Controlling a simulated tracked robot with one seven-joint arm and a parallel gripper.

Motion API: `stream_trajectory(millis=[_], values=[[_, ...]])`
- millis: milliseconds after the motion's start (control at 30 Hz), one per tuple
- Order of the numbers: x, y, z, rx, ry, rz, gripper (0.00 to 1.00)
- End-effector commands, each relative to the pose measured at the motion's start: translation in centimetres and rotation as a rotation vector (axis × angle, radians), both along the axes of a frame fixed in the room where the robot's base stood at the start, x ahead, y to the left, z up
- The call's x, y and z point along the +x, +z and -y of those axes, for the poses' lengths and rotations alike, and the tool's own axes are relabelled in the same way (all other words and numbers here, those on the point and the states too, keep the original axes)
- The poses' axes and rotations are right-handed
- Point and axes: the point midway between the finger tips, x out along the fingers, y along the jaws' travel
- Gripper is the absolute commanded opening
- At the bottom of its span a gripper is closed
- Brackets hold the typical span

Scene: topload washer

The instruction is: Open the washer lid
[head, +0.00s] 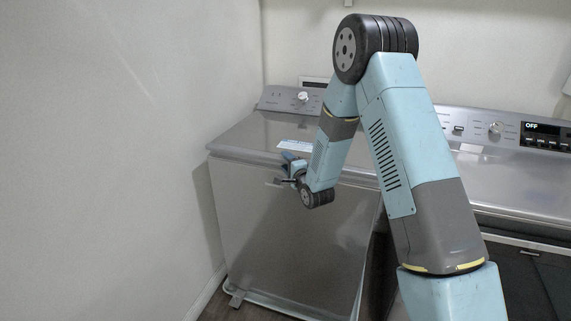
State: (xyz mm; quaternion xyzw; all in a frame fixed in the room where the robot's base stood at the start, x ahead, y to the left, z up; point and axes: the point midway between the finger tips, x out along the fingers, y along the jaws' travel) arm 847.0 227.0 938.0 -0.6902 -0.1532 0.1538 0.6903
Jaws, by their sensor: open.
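The washer (285,235) is a grey top-loading machine standing left of centre, against the back wall. Its lid (250,132) lies flat and closed on top, with a pale label near its front edge. The control panel with a round knob (303,97) rises behind the lid. My gripper (284,168) is at the front edge of the lid, near the label. Its jaws are open and nothing shows between them. I cannot tell whether it touches the lid edge. My arm hides the right part of the lid and panel.
A second grey appliance (515,185) with an "OFF" display (543,127) stands to the right. A bare wall (100,150) is close on the washer's left.

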Motion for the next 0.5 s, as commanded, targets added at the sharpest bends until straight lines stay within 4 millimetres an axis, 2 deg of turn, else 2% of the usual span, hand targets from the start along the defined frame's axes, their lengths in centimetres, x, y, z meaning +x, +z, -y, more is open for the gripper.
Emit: stream_trajectory(millis=[167, 500], values=[[-0.01, -0.01, 0.00, 0.000, 0.000, 0.000, 0.48], [-0.04, -0.04, -0.01, 0.000, 0.000, -0.001, 0.15]])
